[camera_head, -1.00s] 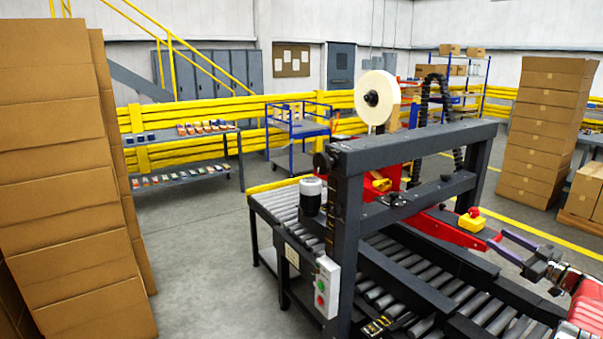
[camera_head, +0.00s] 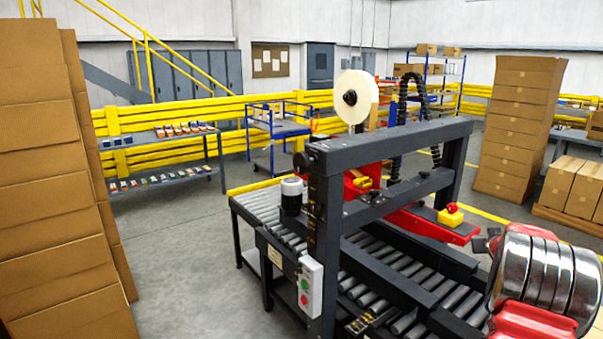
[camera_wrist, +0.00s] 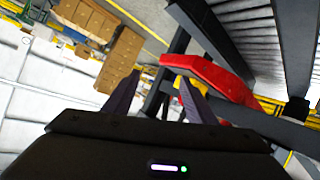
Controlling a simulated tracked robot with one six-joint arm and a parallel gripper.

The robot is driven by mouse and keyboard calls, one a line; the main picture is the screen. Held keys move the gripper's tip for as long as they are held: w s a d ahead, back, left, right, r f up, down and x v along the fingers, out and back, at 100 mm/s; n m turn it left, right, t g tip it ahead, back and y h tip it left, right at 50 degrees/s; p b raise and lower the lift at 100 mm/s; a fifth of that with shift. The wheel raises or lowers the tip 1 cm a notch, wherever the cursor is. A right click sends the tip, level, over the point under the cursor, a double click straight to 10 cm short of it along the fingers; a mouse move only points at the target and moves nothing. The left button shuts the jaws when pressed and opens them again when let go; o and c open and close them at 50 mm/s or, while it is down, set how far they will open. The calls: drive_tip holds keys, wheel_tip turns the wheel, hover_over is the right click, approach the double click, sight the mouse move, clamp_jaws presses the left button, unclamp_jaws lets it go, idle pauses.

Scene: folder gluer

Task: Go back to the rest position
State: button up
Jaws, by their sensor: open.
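My gripper (camera_wrist: 158,95) shows in the wrist view with its two dark fingers apart and nothing between them. Beyond the fingers, the wrist view is tilted and shows the red arm (camera_wrist: 212,76) of the machine and dark frame beams. In the head view my red and silver arm fills the lower right corner, and the gripper end is mostly hidden behind it. The roller machine (camera_head: 395,165), with a dark frame, stands just left of my arm.
A tape roll (camera_head: 357,97) tops the machine; a control box (camera_head: 310,287) hangs on its near post. Tall cardboard stacks stand at left (camera_head: 50,180) and right (camera_head: 519,125). Open floor (camera_head: 185,260) lies between the left stack and the rollers. A blue cart (camera_head: 278,131) stands behind.

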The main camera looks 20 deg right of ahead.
drive_tip(key=s+a+r+n+g+y, duration=0.1)
drive_tip(key=s+a+y, duration=0.2)
drive_tip(key=s+a, duration=0.6)
drive_tip(key=s+a+r+n+g+y, duration=0.1)
drive_tip(key=s+a, duration=0.9)
drive_tip(key=a, duration=2.5)
drive_tip(key=s+a+r+n+g+y, duration=0.1)
drive_tip(key=s+a+r+n+y, duration=0.2)
drive_tip(key=s+a, duration=0.6)
drive_tip(key=a+y, duration=0.2)
drive_tip(key=a, duration=1.1)
drive_tip(key=shift+s+g, duration=0.35)
drive_tip(key=shift+g, duration=0.05)
drive_tip(key=shift+a, duration=0.1)
